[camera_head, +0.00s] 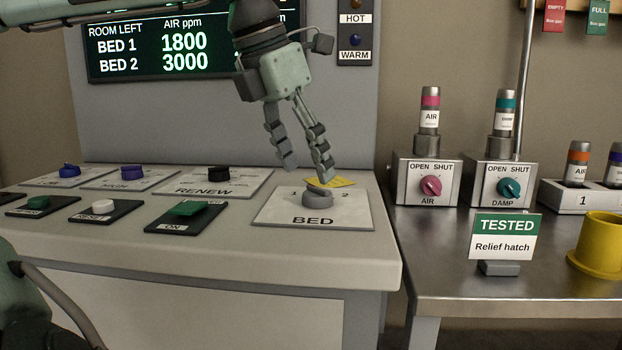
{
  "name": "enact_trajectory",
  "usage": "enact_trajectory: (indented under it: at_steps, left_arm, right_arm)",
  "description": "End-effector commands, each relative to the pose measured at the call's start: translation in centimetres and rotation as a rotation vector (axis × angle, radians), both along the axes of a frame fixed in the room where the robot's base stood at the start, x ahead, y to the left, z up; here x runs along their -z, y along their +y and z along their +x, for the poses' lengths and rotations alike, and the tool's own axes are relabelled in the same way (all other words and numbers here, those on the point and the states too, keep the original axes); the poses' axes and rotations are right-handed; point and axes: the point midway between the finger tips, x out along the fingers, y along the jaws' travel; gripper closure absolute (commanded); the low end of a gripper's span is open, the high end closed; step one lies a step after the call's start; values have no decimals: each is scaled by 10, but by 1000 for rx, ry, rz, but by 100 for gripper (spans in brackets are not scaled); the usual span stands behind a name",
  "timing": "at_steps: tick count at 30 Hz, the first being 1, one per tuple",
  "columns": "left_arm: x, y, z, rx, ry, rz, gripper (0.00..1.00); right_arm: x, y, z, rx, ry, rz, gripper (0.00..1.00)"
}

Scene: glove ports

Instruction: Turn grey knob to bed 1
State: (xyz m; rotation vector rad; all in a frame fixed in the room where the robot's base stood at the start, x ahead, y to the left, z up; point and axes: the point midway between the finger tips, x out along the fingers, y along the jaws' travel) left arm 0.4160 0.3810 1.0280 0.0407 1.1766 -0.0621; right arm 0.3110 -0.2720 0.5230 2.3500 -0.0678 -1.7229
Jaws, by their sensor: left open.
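The grey knob (317,198) sits on the white BED plate (275,212) at the right end of the console. The marks 1 and 2 stand to the left and right of the knob. A yellow piece (342,181) shows just behind it. I cannot tell which mark the knob points to. My left gripper (307,168) hangs over the plate, fingers down and apart. Its right fingertip is close above the knob, partly in front of the yellow piece; contact is unclear. My right gripper is not in view.
A display (150,50) reads BED 1 1800 and BED 2 3000. Several buttons, including RENEW (218,174) and the green ON switch (188,208), lie left of the BED plate. Right are the AIR valve (431,186), DAMP valve (509,189) and TESTED sign (505,237).

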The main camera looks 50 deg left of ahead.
Motion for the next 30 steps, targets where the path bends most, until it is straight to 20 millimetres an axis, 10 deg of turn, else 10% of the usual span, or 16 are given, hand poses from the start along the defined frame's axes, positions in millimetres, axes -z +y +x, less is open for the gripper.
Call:
enact_trajectory:
  at_steps: [12,30]
  left_arm:
    - [-67,2,-28,-1,-1,0,40]
    - [-73,2,-30,0,1,1,40]
  right_arm:
    - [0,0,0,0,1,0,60]
    - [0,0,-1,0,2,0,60]
